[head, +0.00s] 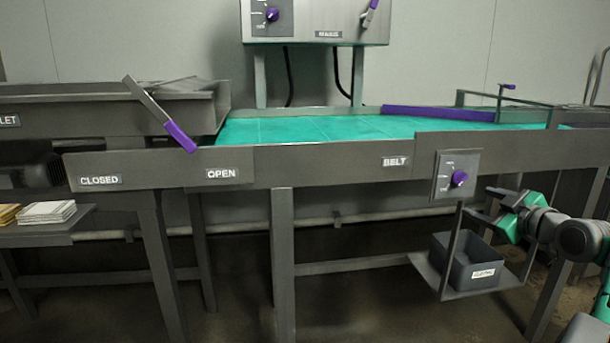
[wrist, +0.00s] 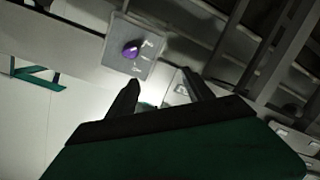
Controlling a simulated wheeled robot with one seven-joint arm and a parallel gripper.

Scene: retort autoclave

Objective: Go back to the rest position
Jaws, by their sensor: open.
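My gripper (head: 483,205) is at the right in the head view, in front of the table frame and a little below and right of the belt knob. It is open with nothing between its fingers. In the wrist view the two dark fingers of my gripper (wrist: 160,90) point up the picture, apart from each other. The purple belt knob (head: 459,179) sits on a grey plate on the table's front. The knob also shows in the wrist view (wrist: 130,51), beyond the fingers and apart from them.
A dark bin (head: 463,264) stands on a hanging shelf below my gripper. The teal belt (head: 320,128) runs along the table. A lever with a purple grip (head: 180,137) leans towards the OPEN label (head: 221,173). A control box (head: 315,22) stands behind. Stacked cards (head: 47,212) lie at the left.

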